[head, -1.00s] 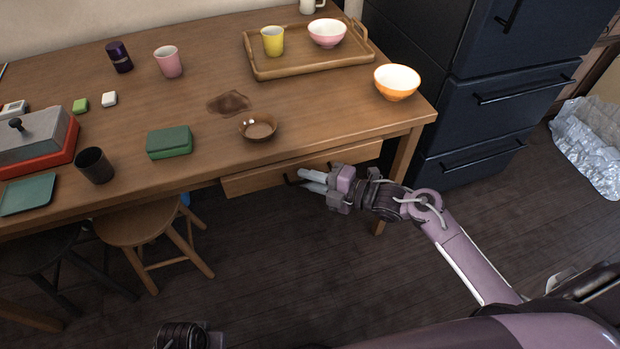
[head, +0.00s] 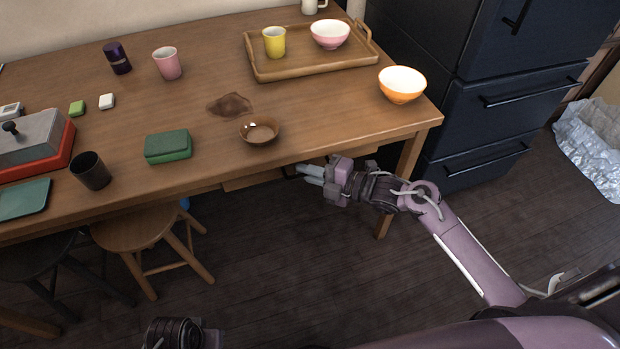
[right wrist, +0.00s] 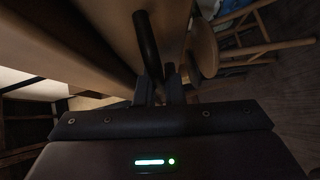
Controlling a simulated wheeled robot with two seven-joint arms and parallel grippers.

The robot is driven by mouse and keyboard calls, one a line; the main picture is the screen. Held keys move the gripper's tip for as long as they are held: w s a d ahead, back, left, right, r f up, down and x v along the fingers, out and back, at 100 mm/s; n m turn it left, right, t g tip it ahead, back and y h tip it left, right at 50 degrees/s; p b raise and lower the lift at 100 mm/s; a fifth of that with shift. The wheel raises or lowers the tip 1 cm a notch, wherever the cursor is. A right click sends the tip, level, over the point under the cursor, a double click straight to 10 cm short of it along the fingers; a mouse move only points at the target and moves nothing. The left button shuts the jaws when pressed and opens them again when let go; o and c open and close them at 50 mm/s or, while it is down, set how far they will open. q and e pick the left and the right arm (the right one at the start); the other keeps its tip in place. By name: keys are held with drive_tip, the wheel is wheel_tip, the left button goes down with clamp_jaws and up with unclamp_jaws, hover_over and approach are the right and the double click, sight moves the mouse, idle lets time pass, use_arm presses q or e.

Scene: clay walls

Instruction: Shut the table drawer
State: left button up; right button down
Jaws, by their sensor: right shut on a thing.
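The wooden table (head: 330,140) has a drawer (head: 252,181) under its front edge. Only a strip of the drawer's front shows below the tabletop in the head view, so it stands out a little at most. My right gripper (head: 308,174) is at the drawer front, just under the table edge. In the right wrist view, the dark bar handle (right wrist: 147,45) runs down between the fingers of my right gripper (right wrist: 160,90), which is shut on it. The fingertips are partly hidden in the head view. Part of my left arm shows at the bottom left, but its fingers do not show.
A brown bowl (head: 259,131) and an orange bowl (head: 402,84) stand near the table's front edge. A tray (head: 315,67) with a yellow cup and pink bowl is behind. A wooden stool (head: 137,227) stands left below. A dark cabinet (head: 500,115) is at right.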

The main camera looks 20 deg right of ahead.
drive_tip(key=shift+w+d+r, duration=0.1)
drive_tip(key=shift+w, duration=0.05)
use_arm(q)
drive_tip(key=shift+r, duration=0.25)
use_arm(e)
drive_tip(key=c, duration=1.8)
unclamp_jaws()
